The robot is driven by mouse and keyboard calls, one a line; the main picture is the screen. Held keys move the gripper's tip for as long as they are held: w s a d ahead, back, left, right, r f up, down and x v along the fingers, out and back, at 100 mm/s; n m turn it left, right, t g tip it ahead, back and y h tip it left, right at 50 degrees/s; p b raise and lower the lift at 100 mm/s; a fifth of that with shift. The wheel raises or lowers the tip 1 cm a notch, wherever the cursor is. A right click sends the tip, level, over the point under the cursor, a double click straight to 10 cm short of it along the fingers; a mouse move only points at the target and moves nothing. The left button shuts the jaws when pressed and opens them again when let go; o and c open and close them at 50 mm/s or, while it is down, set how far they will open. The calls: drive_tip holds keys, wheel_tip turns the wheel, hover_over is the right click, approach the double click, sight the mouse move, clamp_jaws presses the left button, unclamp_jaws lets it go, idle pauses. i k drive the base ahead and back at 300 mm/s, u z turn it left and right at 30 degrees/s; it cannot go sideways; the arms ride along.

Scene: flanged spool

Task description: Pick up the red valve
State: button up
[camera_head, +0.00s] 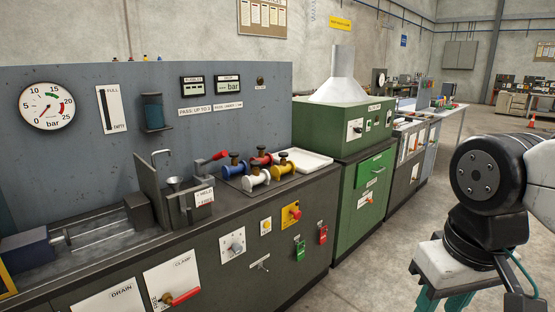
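The red valve (262,155), a flanged spool with a dark knob on top, stands on the bench at the back of a small group. A blue valve (234,169) is to its left, a cream-white valve (256,177) in front, and a yellow valve (284,164) to its right. The front valves partly hide the red one. My gripper (443,299) is at the bottom right, far from the valves, over the floor. Its teal fingers point down and their tips are cut off by the picture edge, so I cannot see how far open they are.
A white tray (306,160) lies right of the valves. A red-handled lever (211,160) and a metal fixture (178,200) stand to their left. The grey panel (70,130) rises behind. A green cabinet (345,135) stands right of the bench. The floor (385,255) before it is clear.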

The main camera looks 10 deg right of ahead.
sight(268, 158)
drive_tip(key=z, duration=0.55)
drive_tip(key=i, duration=1)
drive_tip(key=z, duration=0.4)
drive_tip(key=i, duration=0.95)
drive_tip(key=u, duration=0.65)
drive_tip(key=i, duration=0.65)
drive_tip(key=u, duration=1.1)
drive_tip(key=i, duration=0.5)
drive_tip(key=u, duration=0.4)
